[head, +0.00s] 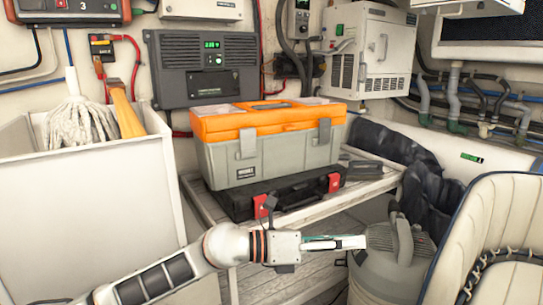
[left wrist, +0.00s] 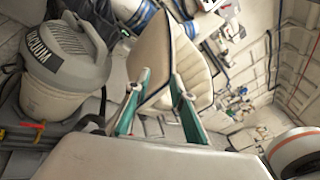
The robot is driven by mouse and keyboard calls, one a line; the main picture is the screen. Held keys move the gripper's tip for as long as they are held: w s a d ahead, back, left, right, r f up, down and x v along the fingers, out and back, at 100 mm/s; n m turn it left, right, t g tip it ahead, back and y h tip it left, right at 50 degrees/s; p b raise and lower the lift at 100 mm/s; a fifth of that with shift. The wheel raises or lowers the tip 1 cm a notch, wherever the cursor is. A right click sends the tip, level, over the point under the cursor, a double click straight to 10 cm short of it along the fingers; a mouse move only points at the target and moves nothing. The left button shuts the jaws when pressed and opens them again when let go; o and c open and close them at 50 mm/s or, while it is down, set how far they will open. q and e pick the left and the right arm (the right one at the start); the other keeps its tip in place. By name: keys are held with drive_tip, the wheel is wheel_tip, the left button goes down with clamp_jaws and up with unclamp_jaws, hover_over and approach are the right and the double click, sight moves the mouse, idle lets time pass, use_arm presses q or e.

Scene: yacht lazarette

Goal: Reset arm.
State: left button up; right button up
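My left arm comes in from the lower left in the head view, and its gripper (head: 335,243) points to the right, in front of the bench. In the left wrist view the two green-sided fingers of this gripper (left wrist: 158,82) stand apart with a gap between them. Nothing shows between the fingers. In the head view the gripper is below the toolbox and just left of the grey vacuum's top, which lies close to the fingertips; I cannot tell the exact gap. My right gripper is in neither view.
An orange and grey toolbox (head: 270,140) rests on a black case (head: 283,191) on the bench (head: 205,205). A grey vacuum (head: 393,258) stands on the floor, also in the left wrist view (left wrist: 68,55). A cream seat (head: 500,225) is at right, a white bin (head: 85,205) at left.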

use_arm(q)
drive_tip(key=s+a+f+n+t+y+p, duration=0.1)
drive_tip(key=a+f+n+t+y, duration=0.3)
drive_tip(key=a+f+n+t, duration=0.85)
drive_tip(key=s+a+f+n+t+y+p, duration=0.15)
drive_tip(key=a+f+n+y, duration=0.45)
drive_tip(key=n, duration=1.3)
drive_tip(key=s+a+f+n+g+y, duration=0.2)
drive_tip(key=s+a+f+n, duration=0.3)
drive_tip(key=s+a+f, duration=0.3)
drive_tip(key=s+a+f+n+g+y, duration=0.2)
drive_tip(key=s+a+f+n+g, duration=0.2)
drive_tip(key=s+a+f, duration=0.5)
drive_tip(key=s+f+n, duration=0.1)
drive_tip(key=s+f, duration=0.2)
drive_tip(key=f, duration=0.2)
drive_tip(key=shift+f, duration=0.4)
